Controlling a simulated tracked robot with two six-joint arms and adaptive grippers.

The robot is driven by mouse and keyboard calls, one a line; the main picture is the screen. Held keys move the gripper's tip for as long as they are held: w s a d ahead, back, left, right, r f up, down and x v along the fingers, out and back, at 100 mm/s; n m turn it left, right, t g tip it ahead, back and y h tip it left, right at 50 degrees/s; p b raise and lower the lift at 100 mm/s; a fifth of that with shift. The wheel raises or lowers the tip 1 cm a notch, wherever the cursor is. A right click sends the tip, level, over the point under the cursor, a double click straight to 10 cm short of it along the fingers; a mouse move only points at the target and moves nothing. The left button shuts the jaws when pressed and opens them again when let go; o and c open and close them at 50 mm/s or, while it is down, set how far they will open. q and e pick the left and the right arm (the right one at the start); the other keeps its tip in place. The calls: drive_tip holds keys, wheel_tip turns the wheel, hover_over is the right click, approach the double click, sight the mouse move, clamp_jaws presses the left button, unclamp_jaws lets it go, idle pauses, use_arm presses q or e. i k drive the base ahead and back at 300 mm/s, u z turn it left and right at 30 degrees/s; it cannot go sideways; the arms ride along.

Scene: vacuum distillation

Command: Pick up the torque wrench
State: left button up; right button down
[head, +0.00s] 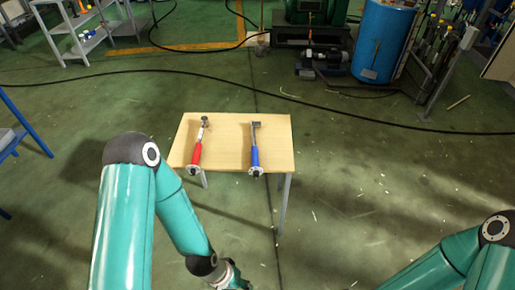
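Two long-handled wrench-like tools lie apart on a small light wooden table (228,151). One has a red grip (197,152), on the left; the other has a blue grip (255,158), on the right. Both have their metal heads toward the far edge and their handle ends toward the near edge. I cannot tell from their looks which one is the torque wrench. My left arm reaches in front of the table, its wrist at the bottom edge; the gripper fingers are out of view. My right arm is at the lower right, its gripper out of view. Neither tool is touched.
The green floor around the table is mostly open. A black cable (330,112) runs across it behind the table. A blue tank (382,42) and a pump (320,62) stand at the back right. A grey shelf (85,42) stands back left, and a blue frame (25,125) at the left edge.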

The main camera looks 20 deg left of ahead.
sight(255, 165)
drive_tip(key=i, duration=1)
